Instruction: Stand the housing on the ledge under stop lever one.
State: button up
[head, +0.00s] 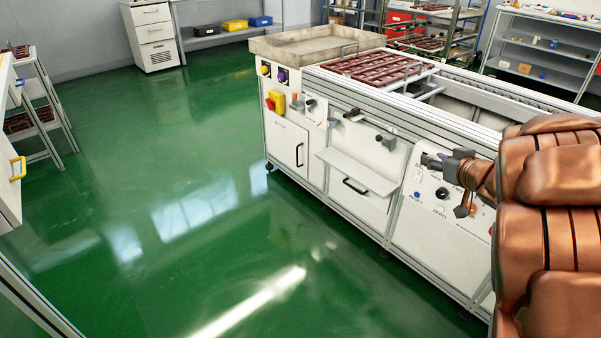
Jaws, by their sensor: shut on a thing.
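My gripper (440,162) is at the right, in front of the conveyor's side panel. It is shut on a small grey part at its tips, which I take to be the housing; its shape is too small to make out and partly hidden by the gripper. The white ledge (358,173) sticks out from the conveyor front, left of my gripper, and looks bare. Two dark stop levers sit above it, a left one (352,115) and a right one (386,141). I cannot read which is lever one.
The conveyor top carries a brown-red slotted tray (375,68) and a grey bin (317,42). A yellow-and-red switch (275,102) is on the left of the front panel. A control panel (433,200) lies behind my gripper. The green floor ahead is clear.

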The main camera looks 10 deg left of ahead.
aim_at(359, 172)
jog(key=u, duration=1.5)
jog(key=i, duration=1.85)
jog(key=z, duration=1.1)
